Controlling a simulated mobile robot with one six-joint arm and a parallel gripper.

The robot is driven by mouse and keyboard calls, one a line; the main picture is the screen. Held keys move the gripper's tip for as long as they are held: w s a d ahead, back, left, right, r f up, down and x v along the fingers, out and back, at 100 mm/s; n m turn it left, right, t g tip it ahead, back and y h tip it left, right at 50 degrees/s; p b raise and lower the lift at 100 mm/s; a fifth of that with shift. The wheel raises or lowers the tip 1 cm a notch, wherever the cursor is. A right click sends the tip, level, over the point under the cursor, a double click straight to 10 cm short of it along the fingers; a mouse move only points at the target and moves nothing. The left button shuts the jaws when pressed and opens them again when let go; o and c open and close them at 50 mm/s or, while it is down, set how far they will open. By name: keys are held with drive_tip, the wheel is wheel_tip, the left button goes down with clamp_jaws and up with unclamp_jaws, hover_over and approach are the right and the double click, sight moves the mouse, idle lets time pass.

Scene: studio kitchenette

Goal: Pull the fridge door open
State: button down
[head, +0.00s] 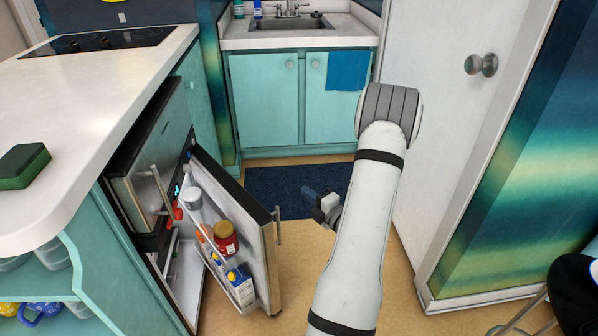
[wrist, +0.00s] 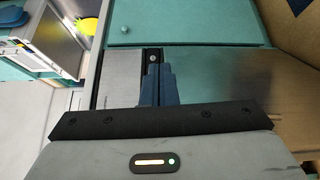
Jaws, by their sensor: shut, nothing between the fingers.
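The fridge door (head: 262,262) stands wide open in the head view, swung out to the right of the fridge body. Its inner side shows, with jars and cartons on its racks. The door's upright handle (head: 278,226) is on its free edge. My gripper (head: 309,192) is to the right of the handle and beyond it, apart from it, over the floor and dark mat. In the wrist view my gripper's dark fingers (wrist: 157,83) are together with nothing between them. A grey metallic surface lies around them there; I cannot tell whether it is the door.
The upper fridge compartment (head: 142,192) is closed, with its own handle. A white counter (head: 75,95) with a green sponge (head: 22,165) is on the left. Teal sink cabinets (head: 265,100) stand behind, a white door (head: 430,130) at right. Bare floor lies beside the open door.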

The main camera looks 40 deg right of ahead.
drive_tip(key=w+d+f+m+h+b, duration=0.1)
drive_tip(key=w+d+b, duration=0.3)
drive_tip(key=w, duration=0.7)
drive_tip(key=shift+w+d+f+m+h, duration=0.2)
drive_tip(key=shift+d+m+h, duration=0.25)
drive_tip(key=shift+d, duration=0.7)
idle(0.4)
